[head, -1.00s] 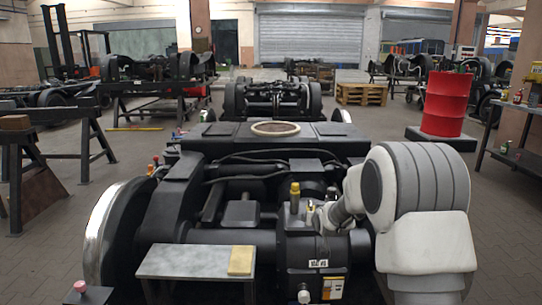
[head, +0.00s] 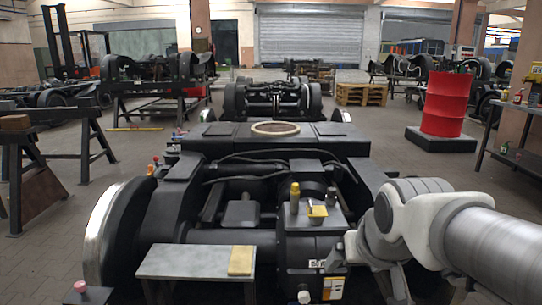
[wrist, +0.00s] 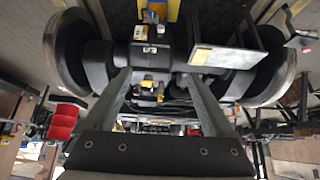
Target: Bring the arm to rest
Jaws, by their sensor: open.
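My gripper (wrist: 157,76) is open in the wrist view, its two grey fingers apart with nothing held between them. In the head view my arm reaches in from the lower right, its wrist at the right side of the near bogie (head: 240,242). The fingers are only partly distinguishable there. A black gearbox (head: 305,250) on this bogie carries an upright yellow-capped piece (head: 295,198) and a small yellow funnel-like piece (head: 317,212). The arm stands apart from both yellow pieces. The gearbox shows upside down in the wrist view (wrist: 150,57), beyond the fingertips.
A small grey table (head: 190,262) with a yellow sponge-like block (head: 241,260) stands before the bogie. A red drum (head: 446,104) on a dark base and a side bench (head: 515,158) are at right. A trestle (head: 92,140) stands left. Floor between bogie and drum is clear.

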